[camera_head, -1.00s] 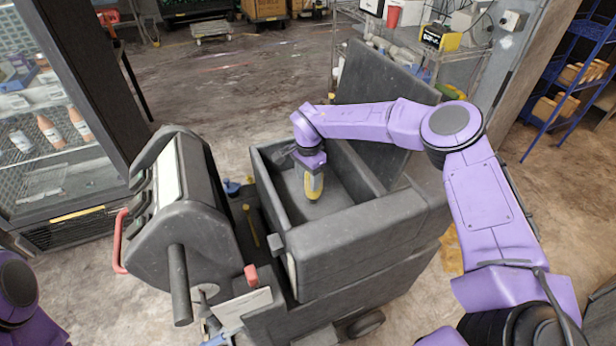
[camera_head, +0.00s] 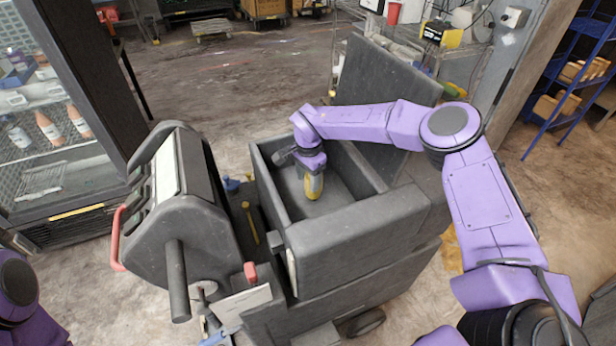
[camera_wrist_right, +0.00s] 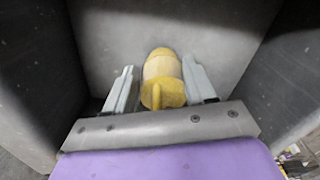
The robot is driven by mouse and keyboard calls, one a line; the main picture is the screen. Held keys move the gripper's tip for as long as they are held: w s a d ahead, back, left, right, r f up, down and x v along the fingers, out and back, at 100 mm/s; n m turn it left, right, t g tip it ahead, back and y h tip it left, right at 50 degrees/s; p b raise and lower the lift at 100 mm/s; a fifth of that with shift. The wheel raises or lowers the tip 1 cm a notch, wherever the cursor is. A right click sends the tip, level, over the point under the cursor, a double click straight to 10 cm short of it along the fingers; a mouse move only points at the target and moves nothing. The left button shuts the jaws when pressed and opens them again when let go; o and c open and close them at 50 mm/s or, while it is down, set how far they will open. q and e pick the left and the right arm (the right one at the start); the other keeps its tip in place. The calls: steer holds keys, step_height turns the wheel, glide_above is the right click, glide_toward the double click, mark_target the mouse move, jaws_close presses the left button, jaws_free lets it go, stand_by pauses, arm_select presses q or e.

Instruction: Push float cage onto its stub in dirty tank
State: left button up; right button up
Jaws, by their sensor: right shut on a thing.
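The float cage (camera_head: 314,187) is a small yellow and pale cylinder. It is inside the open dark grey dirty tank (camera_head: 350,240), low over the tank floor. My right gripper (camera_head: 313,174) reaches down into the tank from above and is shut on the float cage. In the right wrist view the float cage (camera_wrist_right: 163,72) sits between the two grey fingers, with its yellow end against a pale grey surface. I cannot tell whether it touches the floor. The stub is not visible. My left gripper is out of view; only part of my left arm shows at lower left.
The tank's raised lid (camera_head: 385,95) stands behind my right arm. A grey machine body with a red handle (camera_head: 118,240) is left of the tank. A glass-door cooler (camera_head: 50,120) stands at far left, and a blue shelf (camera_head: 575,85) at right.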

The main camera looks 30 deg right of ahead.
mark_target(308, 178)
steer(key=shift+f+b, duration=0.45)
steer(key=shift+f, duration=0.25)
steer(key=o, duration=1.1)
step_height(308, 178, up, 10)
steer(key=shift+r+b, duration=0.25)
steer(key=shift+b, duration=0.95)
